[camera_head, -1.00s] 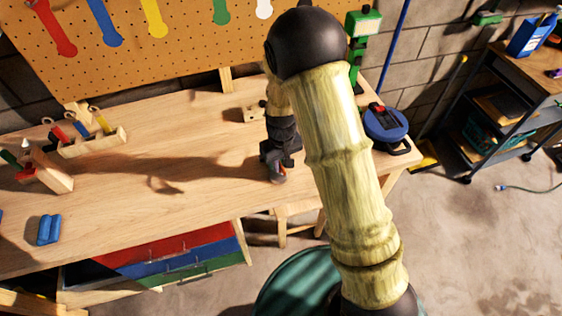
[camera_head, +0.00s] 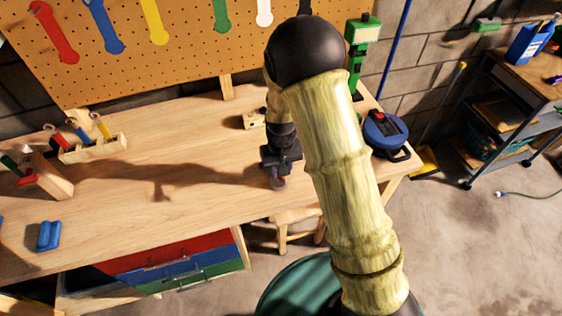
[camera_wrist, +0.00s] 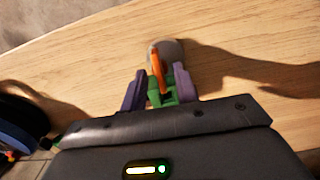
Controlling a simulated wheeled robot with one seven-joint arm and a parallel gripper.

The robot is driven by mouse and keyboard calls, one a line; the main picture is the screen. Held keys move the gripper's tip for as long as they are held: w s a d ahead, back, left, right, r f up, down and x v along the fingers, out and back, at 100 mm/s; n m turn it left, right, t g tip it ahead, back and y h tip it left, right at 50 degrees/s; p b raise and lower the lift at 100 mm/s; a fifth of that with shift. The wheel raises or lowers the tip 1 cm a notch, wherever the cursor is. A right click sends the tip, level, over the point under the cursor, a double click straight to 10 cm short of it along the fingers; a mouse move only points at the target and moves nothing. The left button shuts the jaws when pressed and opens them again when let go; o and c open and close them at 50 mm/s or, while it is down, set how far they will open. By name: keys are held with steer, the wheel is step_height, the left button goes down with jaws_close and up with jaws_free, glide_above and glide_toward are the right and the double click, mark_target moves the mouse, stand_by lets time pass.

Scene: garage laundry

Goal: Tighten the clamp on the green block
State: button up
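My gripper (camera_head: 278,180) points down over the front part of the wooden workbench (camera_head: 190,150). In the wrist view its two purple fingers (camera_wrist: 160,84) stand apart. A green piece (camera_wrist: 168,93), an upright orange piece (camera_wrist: 157,68) and a grey rounded piece (camera_wrist: 168,50) show between and just beyond them. I cannot tell whether the fingers press on these. A green block-like fixture (camera_head: 360,32) with a white part stands at the bench's back right corner, apart from my gripper. I cannot tell whether it is the clamp.
A blue round case (camera_head: 385,132) sits at the bench's right end. A small wooden block (camera_head: 255,118) lies behind my gripper. A tool rack (camera_head: 92,148), a wooden block (camera_head: 52,178) and a blue piece (camera_head: 48,235) are at left. The bench middle is clear.

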step_height(320, 180, up, 17)
steer(key=b, duration=0.2)
steer(key=shift+r, duration=0.2)
steer(key=s+d+f+m+t, duration=0.2)
steer(key=s+d+f, duration=0.1)
steer(key=s+d, duration=1)
steer(key=shift+s+d+f+m+t, duration=0.2)
steer(key=shift+d+f+m+t, duration=0.1)
steer(key=shift+d+f+m, duration=0.1)
steer(key=shift+a, duration=0.15)
